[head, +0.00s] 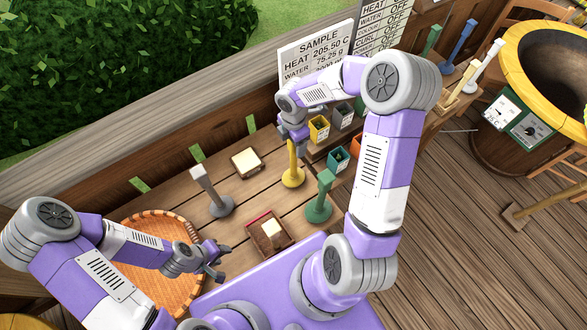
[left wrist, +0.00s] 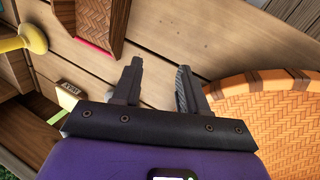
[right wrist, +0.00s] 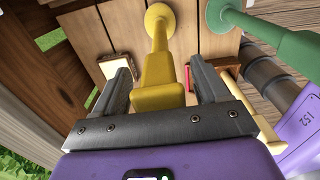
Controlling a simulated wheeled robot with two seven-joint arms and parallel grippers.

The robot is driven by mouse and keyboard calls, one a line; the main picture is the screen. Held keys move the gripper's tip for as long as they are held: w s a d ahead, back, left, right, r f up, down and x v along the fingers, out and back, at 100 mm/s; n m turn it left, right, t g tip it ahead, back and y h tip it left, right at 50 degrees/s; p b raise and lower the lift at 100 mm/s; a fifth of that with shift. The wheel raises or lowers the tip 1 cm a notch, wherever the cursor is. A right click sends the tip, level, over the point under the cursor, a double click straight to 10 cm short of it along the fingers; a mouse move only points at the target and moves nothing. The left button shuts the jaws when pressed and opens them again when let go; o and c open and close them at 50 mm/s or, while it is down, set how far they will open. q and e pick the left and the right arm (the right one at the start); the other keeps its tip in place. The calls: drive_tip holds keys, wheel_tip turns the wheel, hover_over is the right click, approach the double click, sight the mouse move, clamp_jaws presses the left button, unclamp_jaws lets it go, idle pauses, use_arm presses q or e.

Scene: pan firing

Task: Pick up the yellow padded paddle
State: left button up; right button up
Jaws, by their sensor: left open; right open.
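The yellow padded paddle (head: 292,170) stands upright on its round base on the wooden table, in the middle of the head view. My right gripper (head: 294,136) is directly above it, pointing down. In the right wrist view the paddle's yellow pad (right wrist: 163,88) lies between the two open fingers of my right gripper (right wrist: 162,78), with no clear contact. A yellow rounded piece, probably the paddle's base (left wrist: 32,37), shows at the left of the left wrist view. My left gripper (head: 216,262) is open and empty beside the wicker tray (head: 196,232); it also shows in the left wrist view (left wrist: 160,74).
A grey paddle (head: 211,187) and a green paddle (head: 322,196) stand on either side of the yellow one. A red-edged tray (head: 285,240) is in front, a small pale box (head: 246,162) behind left. Small coloured bins (head: 319,128) are close on the right.

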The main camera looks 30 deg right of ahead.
drive_tip(key=shift+c, duration=0.3)
clamp_jaws()
drive_tip(key=shift+r, duration=0.2)
wheel_tip(320, 180, up, 28)
drive_tip(key=p, duration=0.1)
drive_tip(key=shift+f, duration=0.15)
drive_tip(key=c, duration=0.6)
unclamp_jaws()
clamp_jaws()
